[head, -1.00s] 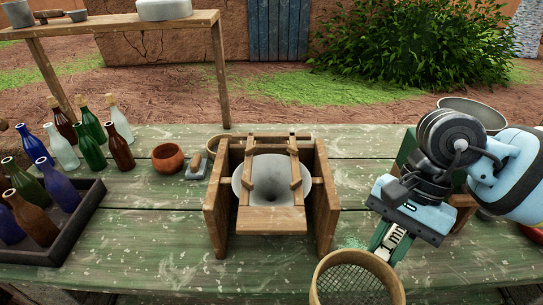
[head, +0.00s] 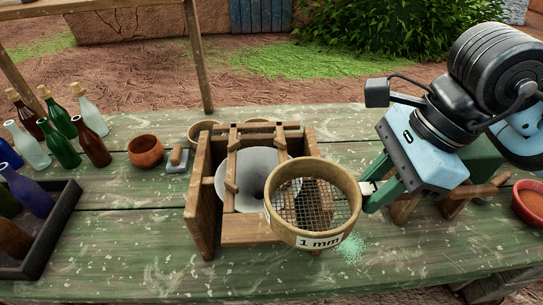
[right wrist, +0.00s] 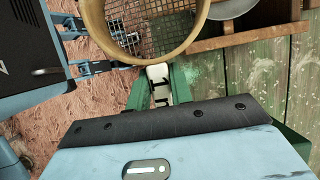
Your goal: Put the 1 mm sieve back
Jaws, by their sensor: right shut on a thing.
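The 1 mm sieve (head: 320,241) is a round tan hoop with wire mesh and a "1 mm" label. My right gripper (head: 371,190) is shut on its right side and holds it tilted, mesh facing the camera. In the right wrist view, the sieve's rim (right wrist: 190,45) stands just beyond my right gripper (right wrist: 160,82), with a white labelled tab between the fingers. The sieve overlaps the right front of a wooden frame (head: 203,195) with two rails over a grey funnel (head: 228,180). I cannot tell whether they touch. My left gripper is out of view.
Green powder (head: 350,248) lies on the green table (head: 130,240) right of the frame. Bottles and a dark tray (head: 55,238) stand at left. A clay bowl (head: 145,150) and a brush (head: 177,161) are left of the frame. A red bowl (head: 528,203) is at right.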

